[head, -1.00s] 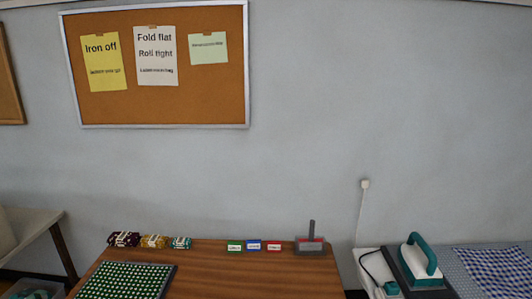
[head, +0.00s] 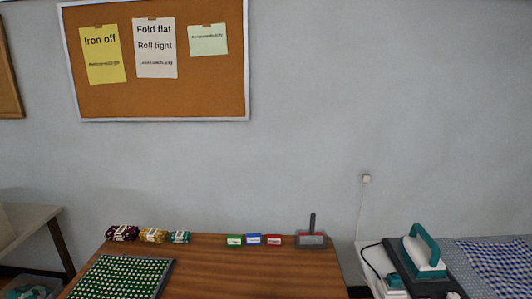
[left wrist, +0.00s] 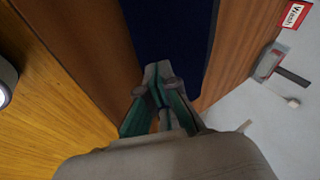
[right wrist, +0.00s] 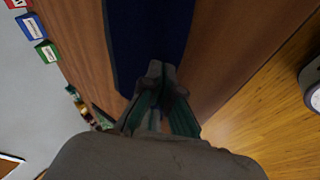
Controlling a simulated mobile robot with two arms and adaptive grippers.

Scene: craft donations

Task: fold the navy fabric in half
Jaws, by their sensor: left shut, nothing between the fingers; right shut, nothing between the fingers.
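The navy fabric (left wrist: 176,30) lies flat on the brown table as a long dark blue strip in the left wrist view. It also shows in the right wrist view (right wrist: 148,40). The head view does not show it. My left gripper (left wrist: 157,72) is shut and empty, with its tips at the near end of the navy strip. My right gripper (right wrist: 159,72) is shut and empty, with its tips by the near end of the fabric. I cannot tell whether either gripper touches the fabric. Neither gripper is in the head view.
To the right, an iron (head: 424,252) stands beside blue checked cloth (head: 500,262). A pin board (head: 170,95) hangs behind.

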